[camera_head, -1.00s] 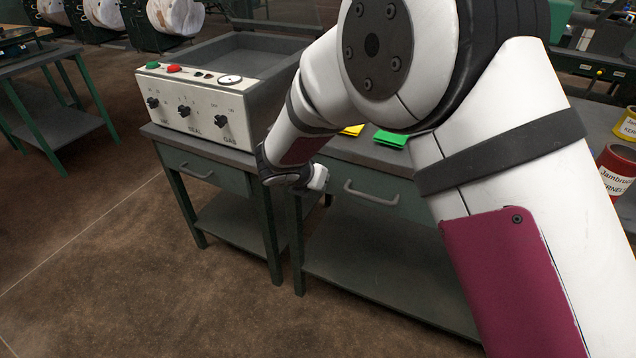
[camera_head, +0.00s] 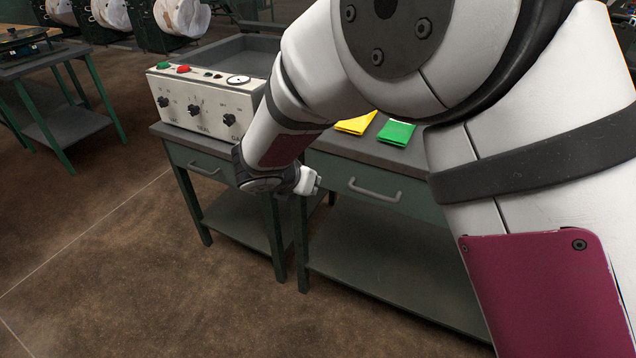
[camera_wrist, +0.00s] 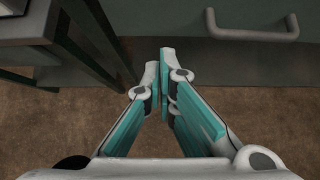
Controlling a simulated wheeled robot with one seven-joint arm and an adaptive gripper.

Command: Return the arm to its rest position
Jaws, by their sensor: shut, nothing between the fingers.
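My arm reaches across the head view, folded at a large joint. My gripper shows close up in the wrist view (camera_wrist: 162,68), with teal finger pads. Its fingertips meet, so it is shut and empty. In the head view my wrist hangs in front of the workbench, and the fingers there are mostly hidden. In the wrist view the gripper points over the brown floor, with a drawer front (camera_wrist: 215,40) just beyond the fingertips.
A sealing machine (camera_head: 205,105) with knobs stands on a green bench. Yellow (camera_head: 356,123) and green (camera_head: 396,133) packets lie on the bench beside it, behind my arm. A drawer handle (camera_head: 375,192) juts out near my wrist. The floor (camera_head: 120,270) at left is clear.

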